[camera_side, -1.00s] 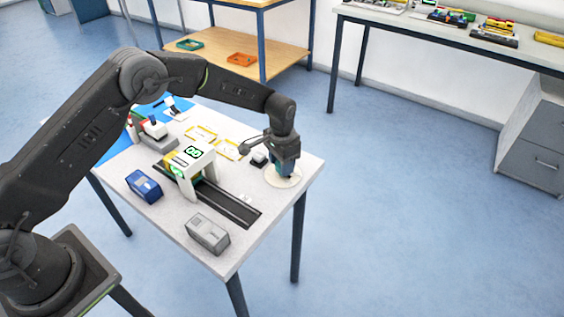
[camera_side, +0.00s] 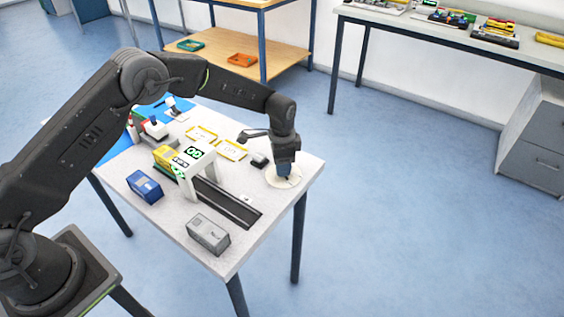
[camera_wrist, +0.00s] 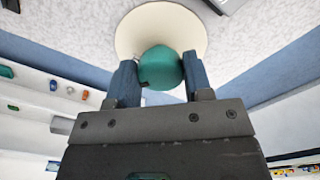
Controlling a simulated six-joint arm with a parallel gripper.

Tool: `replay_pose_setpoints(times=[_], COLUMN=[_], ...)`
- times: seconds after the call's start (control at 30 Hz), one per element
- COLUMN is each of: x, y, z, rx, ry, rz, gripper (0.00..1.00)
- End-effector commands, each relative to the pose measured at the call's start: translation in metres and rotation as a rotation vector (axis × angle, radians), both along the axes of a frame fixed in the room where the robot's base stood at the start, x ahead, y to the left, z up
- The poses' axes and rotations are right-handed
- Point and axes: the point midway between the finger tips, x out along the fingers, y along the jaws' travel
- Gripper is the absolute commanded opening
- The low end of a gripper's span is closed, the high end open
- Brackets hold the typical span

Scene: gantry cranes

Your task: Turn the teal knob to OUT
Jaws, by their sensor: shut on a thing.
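The teal knob (camera_wrist: 160,66) sits on a round cream plate (camera_wrist: 128,38) in the wrist view, between my two blue fingers. My gripper (camera_wrist: 161,76) is shut on it. In the side view my gripper (camera_side: 284,172) points straight down over the cream plate (camera_side: 273,181) at the table's right corner and hides the knob. A small dark mark shows on the knob's rim; I cannot read any OUT label. A white gantry crane (camera_side: 204,160) stands over a dark track, with a yellow block (camera_side: 165,156) sticking out at its left.
On the table (camera_side: 240,250) are a blue container (camera_side: 144,186), a grey container (camera_side: 208,234), yellow-outlined trays (camera_side: 232,150) and a small black box (camera_side: 259,160) close to my gripper's left. Open floor lies right of the table.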

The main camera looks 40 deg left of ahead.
Motion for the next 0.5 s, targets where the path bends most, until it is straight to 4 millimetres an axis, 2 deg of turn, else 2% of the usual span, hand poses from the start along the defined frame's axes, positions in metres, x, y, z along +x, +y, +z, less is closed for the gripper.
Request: replay_pose_setpoints(times=[0.23, 0.27, 0.5], x=[-0.0008, -0.0007, -0.0003], y=[0.0008, 0.0007, 0.0004], z=[-0.0007, -0.0007, -0.0004], rx=[0.003, 0.003, 0.001], ry=[0.003, 0.003, 0.001], rz=[-0.005, -0.005, -0.002], gripper=[0.23, 0.48, 0.71])
